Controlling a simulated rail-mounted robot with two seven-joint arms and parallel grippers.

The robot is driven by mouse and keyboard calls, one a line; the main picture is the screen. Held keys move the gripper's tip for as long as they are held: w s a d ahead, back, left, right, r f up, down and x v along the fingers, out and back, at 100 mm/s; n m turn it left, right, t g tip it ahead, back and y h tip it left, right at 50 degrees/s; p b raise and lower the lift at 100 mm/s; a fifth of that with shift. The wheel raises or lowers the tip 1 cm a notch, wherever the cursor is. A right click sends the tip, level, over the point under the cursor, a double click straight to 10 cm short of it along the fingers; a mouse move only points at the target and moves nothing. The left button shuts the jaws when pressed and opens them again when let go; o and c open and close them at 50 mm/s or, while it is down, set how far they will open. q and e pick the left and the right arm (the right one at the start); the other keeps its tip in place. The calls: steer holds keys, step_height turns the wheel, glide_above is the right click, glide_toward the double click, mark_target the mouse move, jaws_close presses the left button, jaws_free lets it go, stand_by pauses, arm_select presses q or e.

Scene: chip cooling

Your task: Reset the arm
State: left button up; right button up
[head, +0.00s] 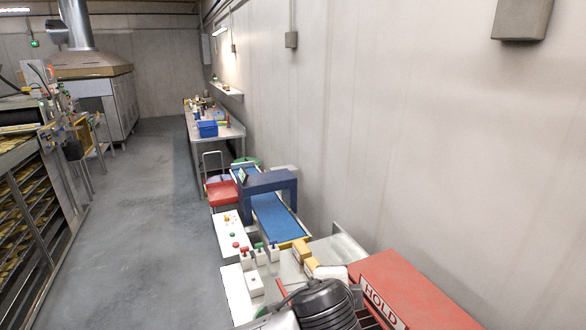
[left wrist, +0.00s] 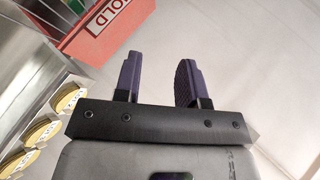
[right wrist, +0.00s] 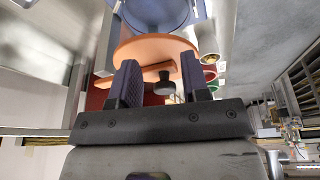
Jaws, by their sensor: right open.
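My left gripper (left wrist: 160,75) shows in the left wrist view with its two dark purple fingers apart and nothing between them but a pale surface behind. My right gripper (right wrist: 162,75) shows in the right wrist view with its fingers apart. A small black knob-like thing (right wrist: 165,86) appears between those fingers, seemingly beyond them; I cannot tell its distance. A dark grey ribbed part of my own arm stands at the bottom of the head view. Neither gripper's fingertips can be made out there.
A red box marked HOLD (head: 430,298) stands at the lower right, also in the left wrist view (left wrist: 110,28). A blue conveyor (head: 272,215) and button panel (head: 228,236) lie beyond. An orange round piece (right wrist: 150,48) shows past the right fingers.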

arm_select(q)
steer(key=s+a+r+n+t+h, duration=0.25)
steer(key=s+a+r+n, duration=0.2)
steer(key=r, duration=0.45)
steer(key=s+a+f+n+t+p, duration=0.1)
steer(key=s+a+f+n+p, duration=0.1)
steer(key=a+n, duration=0.4)
steer(key=s+a+f+n+g+y+p, duration=0.1)
steer(key=s+a+f+n+g+y, duration=0.1)
steer(key=s+a+f, duration=0.5)
steer(key=s+a+f+n+g+y+p, duration=0.1)
steer(key=s+a+f+n+g+y, duration=0.15)
steer(key=a+f, duration=0.45)
steer(key=s+a+f+n+g+y+p, duration=0.15)
steer(key=s+a+f, duration=0.3)
steer(key=f, duration=0.55)
steer(key=s+f+g, duration=0.4)
steer(key=s+f, duration=0.7)
steer(key=s, duration=0.5)
steer(key=shift+s+a+f, duration=0.2)
steer(key=shift+s+a, duration=0.05)
steer(key=shift+a, duration=0.15)
